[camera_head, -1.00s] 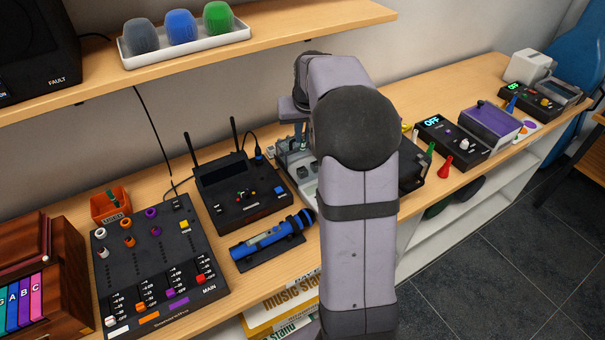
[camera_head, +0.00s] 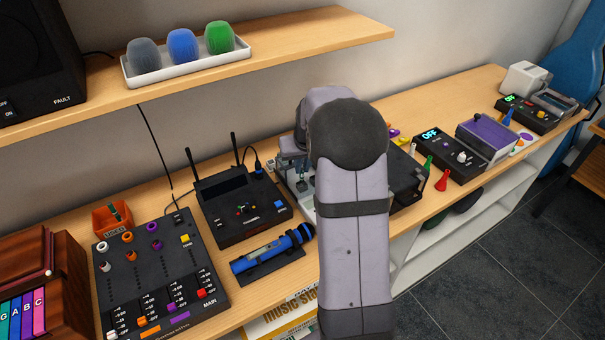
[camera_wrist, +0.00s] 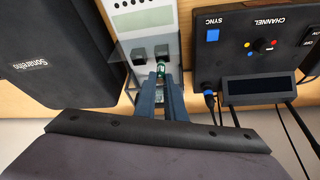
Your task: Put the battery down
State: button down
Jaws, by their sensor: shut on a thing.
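My gripper (camera_wrist: 160,88) is shut on a small green battery (camera_wrist: 160,69), seen between the fingertips in the wrist view. The battery is just in front of a black square slot block (camera_wrist: 161,52) on a grey charger-like device (camera_wrist: 148,22). A second black block (camera_wrist: 139,56) sits beside it. I cannot tell whether the battery touches the device. In the head view my gripper (camera_head: 298,172) is low over this device, largely hidden by my own arm. An orange bin marked USED (camera_head: 101,223) holds greenish batteries at the left.
A black wireless receiver (camera_head: 232,218) with antennas stands close left of the device. A black case (camera_wrist: 62,50) stands on its other side. A blue microphone (camera_head: 270,250) and a mixer (camera_head: 155,270) lie further left. A shelf (camera_head: 290,50) overhangs the back.

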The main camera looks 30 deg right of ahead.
aim_at(302, 175)
jog(key=shift+f+p, duration=0.55)
jog(key=shift+f, duration=1.25)
jog(key=shift+f, duration=0.2)
jog(key=c, duration=1.8)
grip_release()
jog(key=shift+c, duration=0.2)
jog(key=shift+r, duration=0.2)
jog(key=shift+s+r, duration=0.1)
jog(key=shift+r, duration=0.25)
jog(key=b+v, duration=0.3)
jog(key=v, duration=0.8)
jog(key=shift+s+a+r, duration=0.1)
jog(key=shift+r, duration=0.05)
